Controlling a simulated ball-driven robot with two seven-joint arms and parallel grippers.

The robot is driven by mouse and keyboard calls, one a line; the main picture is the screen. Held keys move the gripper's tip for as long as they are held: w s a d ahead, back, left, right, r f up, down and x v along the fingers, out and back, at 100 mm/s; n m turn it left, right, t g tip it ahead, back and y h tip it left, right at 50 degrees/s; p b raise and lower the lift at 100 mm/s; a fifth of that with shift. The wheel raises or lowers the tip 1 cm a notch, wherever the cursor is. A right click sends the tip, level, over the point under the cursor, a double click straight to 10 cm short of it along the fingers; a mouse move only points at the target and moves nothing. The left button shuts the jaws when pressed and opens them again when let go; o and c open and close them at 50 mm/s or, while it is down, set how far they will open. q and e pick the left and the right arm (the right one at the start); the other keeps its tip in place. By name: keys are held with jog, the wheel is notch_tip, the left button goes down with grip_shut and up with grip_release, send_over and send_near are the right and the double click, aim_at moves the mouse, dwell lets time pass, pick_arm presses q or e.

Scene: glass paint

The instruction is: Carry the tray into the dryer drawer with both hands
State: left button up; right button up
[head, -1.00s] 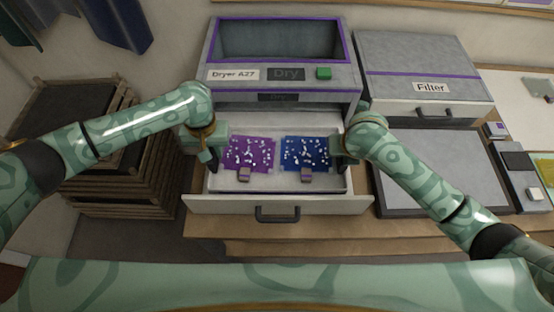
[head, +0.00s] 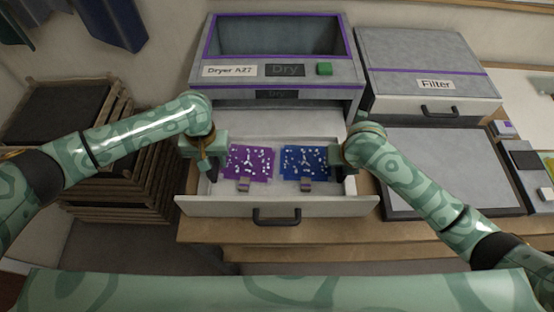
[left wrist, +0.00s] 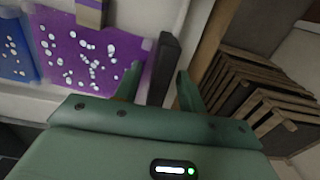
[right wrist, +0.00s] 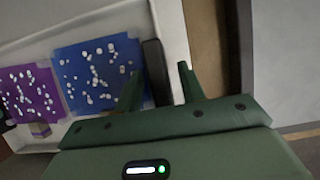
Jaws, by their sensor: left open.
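The pale tray (head: 277,172) lies inside the open dryer drawer (head: 228,207). It carries a purple speckled sheet (head: 249,161) on the left and a blue speckled sheet (head: 304,161) on the right. My left gripper (head: 212,172) is at the tray's left end. In the left wrist view its open fingers stand either side of a dark upright handle (left wrist: 164,70), apart from it. My right gripper (head: 340,170) is at the right end. In the right wrist view its spread fingers stand either side of the other dark handle (right wrist: 156,72). The lower fingertips are partly hidden in the head view.
The grey dryer (head: 284,72) with a green button (head: 324,68) stands behind the drawer. A filter box (head: 425,70) and a flat grey panel (head: 450,165) are to the right. Stacked wooden frames (head: 120,180) stand at the left.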

jog(key=shift+r, duration=0.1)
pick_arm(q)
notch_tip(320, 180, up, 12)
jog(key=shift+f, duration=0.15)
pick_arm(e)
jog(key=v, duration=1.1)
jog(key=shift+s+r, duration=0.25)
jog(key=shift+r, duration=0.1)
pick_arm(q)
notch_tip(320, 180, up, 3)
jog(key=shift+f+p, duration=0.1)
jog(key=shift+p, duration=1.1)
pick_arm(e)
jog(key=shift+r, duration=0.8)
pick_arm(q)
jog(key=shift+s, duration=0.1)
